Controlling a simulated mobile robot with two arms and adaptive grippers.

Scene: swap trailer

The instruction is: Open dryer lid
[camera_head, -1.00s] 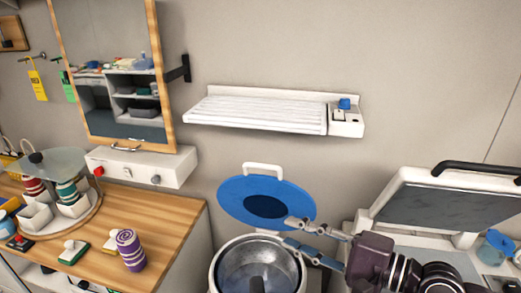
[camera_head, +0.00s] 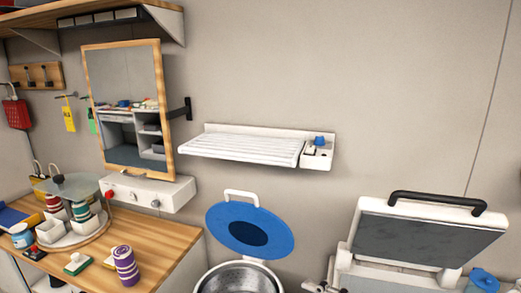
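The blue round dryer lid (camera_head: 250,230) with a white handle stands raised and tilted back behind the dryer's metal drum (camera_head: 238,279). The drum's open mouth shows at the bottom edge and its lower part is cut off. A small part of my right gripper (camera_head: 314,287) shows at the bottom edge, right of the drum and apart from the lid. Its fingers are mostly out of frame. My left gripper is not in view.
A press-like appliance with a raised grey panel and black handle (camera_head: 437,196) stands at the right. A white slatted wall rack (camera_head: 243,147) hangs above the dryer. A wooden counter (camera_head: 160,238) with cups and a mirror (camera_head: 125,95) are at the left.

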